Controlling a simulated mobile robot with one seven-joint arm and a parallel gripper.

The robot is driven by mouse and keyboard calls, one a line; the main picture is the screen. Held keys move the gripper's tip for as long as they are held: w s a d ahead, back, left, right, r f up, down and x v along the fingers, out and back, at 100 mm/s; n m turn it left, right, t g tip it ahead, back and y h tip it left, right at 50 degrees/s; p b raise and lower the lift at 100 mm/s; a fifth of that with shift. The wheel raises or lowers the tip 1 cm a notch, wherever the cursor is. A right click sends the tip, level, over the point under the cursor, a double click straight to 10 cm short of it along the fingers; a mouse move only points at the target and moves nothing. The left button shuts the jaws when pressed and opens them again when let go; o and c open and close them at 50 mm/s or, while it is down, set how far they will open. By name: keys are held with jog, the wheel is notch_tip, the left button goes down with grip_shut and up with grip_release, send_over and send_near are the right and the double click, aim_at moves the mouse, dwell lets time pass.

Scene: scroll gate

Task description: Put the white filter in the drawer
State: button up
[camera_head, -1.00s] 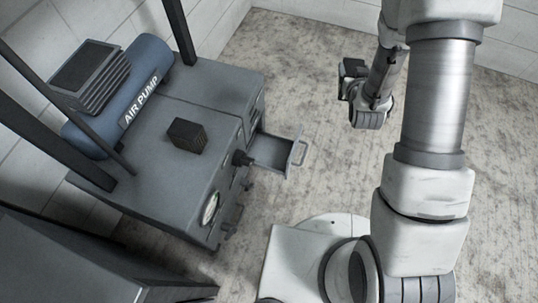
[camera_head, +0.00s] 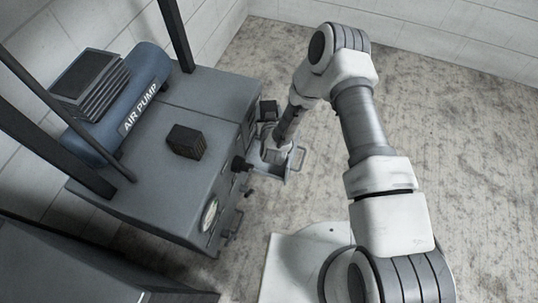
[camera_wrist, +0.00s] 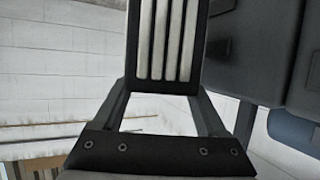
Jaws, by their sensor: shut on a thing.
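The white filter (camera_wrist: 168,40), a black frame with white slats, fills the top middle of the wrist view. My gripper (camera_wrist: 163,92) is shut on it, one finger at each side. In the head view the filter (camera_head: 268,109) shows as a small dark block at the end of my gripper (camera_head: 269,124). It is close to the right side of the grey machine, by the far side of the drawer (camera_head: 275,173). The drawer is pulled open, with a handle at its right end. My arm hides part of it. I cannot tell the filter's exact height over the drawer.
The grey machine (camera_head: 165,195) carries a blue air pump (camera_head: 133,97) and a dark ribbed block (camera_head: 186,141) on top. A dark knob (camera_head: 240,164) and a gauge (camera_head: 209,214) stick out of its side. The floor at right is clear.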

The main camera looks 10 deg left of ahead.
notch_tip(320, 180, down, 26)
jog(key=b, duration=1)
jog(key=shift+f, duration=0.15)
jog(key=shift+f, duration=0.15)
jog(key=o, duration=1.2)
